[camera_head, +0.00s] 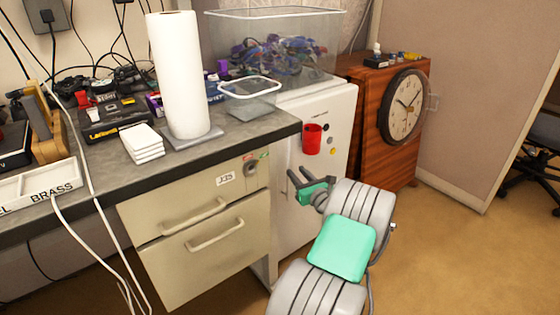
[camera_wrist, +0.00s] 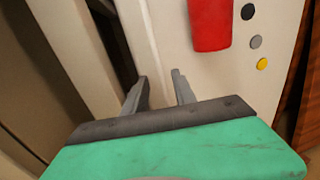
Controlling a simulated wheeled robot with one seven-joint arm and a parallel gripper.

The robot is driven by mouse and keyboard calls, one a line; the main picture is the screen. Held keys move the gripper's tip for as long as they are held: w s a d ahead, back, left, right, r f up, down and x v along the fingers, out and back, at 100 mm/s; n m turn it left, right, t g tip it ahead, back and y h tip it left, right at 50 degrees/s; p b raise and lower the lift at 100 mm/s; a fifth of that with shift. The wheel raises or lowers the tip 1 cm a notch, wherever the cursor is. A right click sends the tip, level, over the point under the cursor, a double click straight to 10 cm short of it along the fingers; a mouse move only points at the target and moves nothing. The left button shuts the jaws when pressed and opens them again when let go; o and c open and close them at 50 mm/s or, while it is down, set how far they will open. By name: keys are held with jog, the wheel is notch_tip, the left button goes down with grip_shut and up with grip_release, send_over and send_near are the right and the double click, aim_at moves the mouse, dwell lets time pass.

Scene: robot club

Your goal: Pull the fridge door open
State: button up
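The fridge is a small white cabinet whose door (camera_head: 322,177) faces right of the desk drawers in the head view. The door looks shut. In the wrist view the door front (camera_wrist: 185,45) fills the upper middle, with its left edge strip running down toward the fingers. My gripper (camera_head: 299,176) is at the door's left side, below the red cup. Its two fingers (camera_wrist: 160,92) are apart with nothing clearly held between them. I cannot tell whether a fingertip touches the door.
A red cup (camera_head: 312,139) and round magnets are on the door, close above my gripper. The drawer unit (camera_head: 200,235) stands left, with a dark gap beside the fridge. A wooden cabinet (camera_head: 368,150) with a clock stands right. Floor (camera_head: 450,260) at right is clear.

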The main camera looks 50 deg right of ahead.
aim_at(289, 164)
jog(key=b+x, duration=0.1)
jog(key=x, duration=0.5)
jog(key=shift+w+f+b, duration=0.1)
jog(key=shift+f+b, duration=0.05)
jog(key=shift+b, duration=0.15)
jog(key=shift+w+d, duration=0.15)
jog(key=shift+w, duration=0.25)
jog(key=shift+s, duration=0.1)
grip_shut()
dwell(0.5)
